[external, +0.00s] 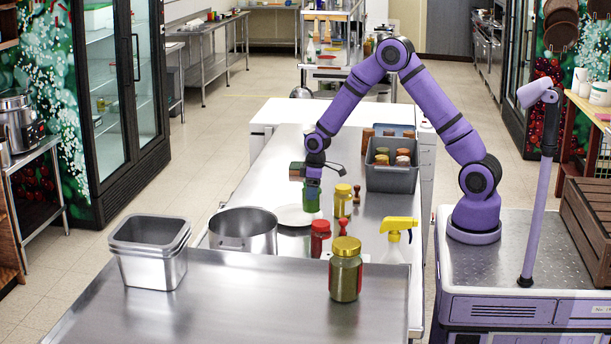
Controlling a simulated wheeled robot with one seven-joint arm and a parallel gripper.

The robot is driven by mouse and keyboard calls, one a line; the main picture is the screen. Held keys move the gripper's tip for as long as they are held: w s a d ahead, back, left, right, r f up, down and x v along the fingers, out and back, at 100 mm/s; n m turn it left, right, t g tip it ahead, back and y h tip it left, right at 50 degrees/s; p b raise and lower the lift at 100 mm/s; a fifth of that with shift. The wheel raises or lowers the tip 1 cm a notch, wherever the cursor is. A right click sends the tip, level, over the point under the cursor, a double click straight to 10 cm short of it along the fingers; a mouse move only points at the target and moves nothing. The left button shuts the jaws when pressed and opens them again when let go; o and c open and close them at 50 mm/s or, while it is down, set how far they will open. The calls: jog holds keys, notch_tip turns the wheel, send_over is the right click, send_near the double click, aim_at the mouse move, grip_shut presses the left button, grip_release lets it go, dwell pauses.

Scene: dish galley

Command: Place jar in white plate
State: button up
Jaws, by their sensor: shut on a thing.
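My gripper (312,181) points down over the steel counter and is shut on a green jar (311,202). The jar is upright and its upper part is hidden by my gripper. The white plate (288,216) lies flat on the counter just below and a little left of the jar in the picture. The jar overlaps the plate's far right rim in this view. I cannot tell whether the jar touches the plate or hangs above it.
A steel pot (243,231) stands left of the plate. A red jar (320,240), a yellow-lidded jar (343,201) and a yellow spray bottle (398,233) stand to the right. A grey bin (392,180) holds several jars. A large gold-lidded jar (345,272) and steel containers (150,262) are in front.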

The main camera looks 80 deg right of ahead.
jog(key=shift+w+d+f, duration=0.25)
jog(key=shift+w+f, duration=0.4)
jog(key=shift+w, duration=0.3)
jog(key=shift+w+d+f, duration=0.3)
jog(key=shift+w+f, duration=0.4)
jog(key=shift+w, duration=0.3)
jog(key=shift+w+d+f, duration=0.25)
jog(key=shift+w+f, duration=0.4)
jog(key=shift+w, duration=0.3)
jog(key=shift+f, duration=0.15)
jog(key=o, duration=1.2)
